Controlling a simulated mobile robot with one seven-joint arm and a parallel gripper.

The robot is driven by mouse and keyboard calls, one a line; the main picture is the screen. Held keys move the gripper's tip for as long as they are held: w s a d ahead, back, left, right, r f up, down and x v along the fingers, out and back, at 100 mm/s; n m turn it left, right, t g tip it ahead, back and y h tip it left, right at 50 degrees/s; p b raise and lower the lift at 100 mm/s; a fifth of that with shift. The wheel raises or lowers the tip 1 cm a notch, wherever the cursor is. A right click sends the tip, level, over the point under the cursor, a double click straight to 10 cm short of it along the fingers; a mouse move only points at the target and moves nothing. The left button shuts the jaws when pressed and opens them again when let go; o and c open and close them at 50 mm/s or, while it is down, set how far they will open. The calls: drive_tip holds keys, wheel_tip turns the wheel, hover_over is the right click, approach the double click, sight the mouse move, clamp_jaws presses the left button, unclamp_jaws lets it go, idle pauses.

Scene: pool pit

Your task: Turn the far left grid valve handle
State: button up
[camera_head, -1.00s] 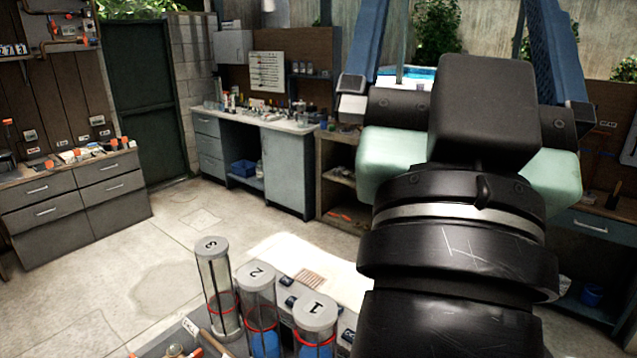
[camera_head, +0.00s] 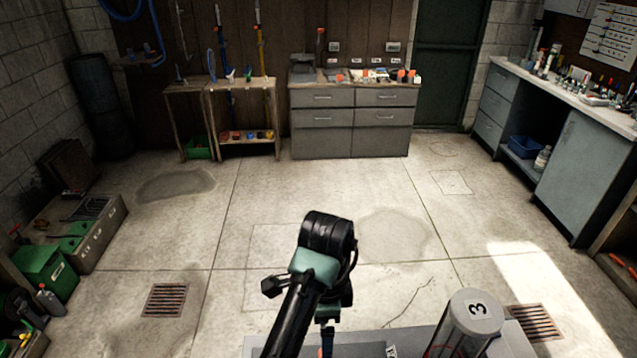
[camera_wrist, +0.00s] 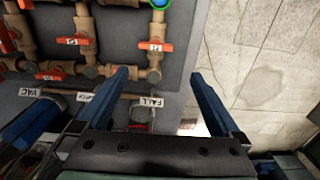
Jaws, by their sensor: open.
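In the wrist view, several orange-red valve handles with white tags sit on brown copper pipes fixed to a grey panel. One handle (camera_wrist: 165,47) is at the panel's right edge, just beyond my fingers; another handle (camera_wrist: 79,39) is to its left, and a lower handle (camera_wrist: 52,77) is further left. Which is the far left grid valve I cannot tell. My gripper (camera_wrist: 159,72) is open and empty, with two blue fingers apart, near the pipes and the panel edge. In the head view my arm hides most of the gripper.
A clear cylinder marked 3 (camera_head: 468,322) stands on the grey bench top (camera_head: 395,340) beside my arm. A drawer cabinet (camera_head: 350,120) and shelves (camera_head: 238,112) line the back wall. A green box (camera_head: 43,270) is at the left. The concrete floor between is open.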

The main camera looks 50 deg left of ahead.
drive_tip(key=f+b, duration=0.1)
drive_tip(key=f, duration=0.2)
drive_tip(key=f+b, duration=0.1)
drive_tip(key=f, duration=0.3)
drive_tip(key=s+f, duration=0.1)
drive_tip(key=f, duration=0.3)
drive_tip(key=shift+d+b, duration=0.15)
drive_tip(key=shift+b, duration=0.25)
drive_tip(key=shift+f, duration=0.9)
drive_tip(key=shift+c, duration=0.2)
drive_tip(key=c, duration=1)
drive_tip(key=shift+c, duration=0.2)
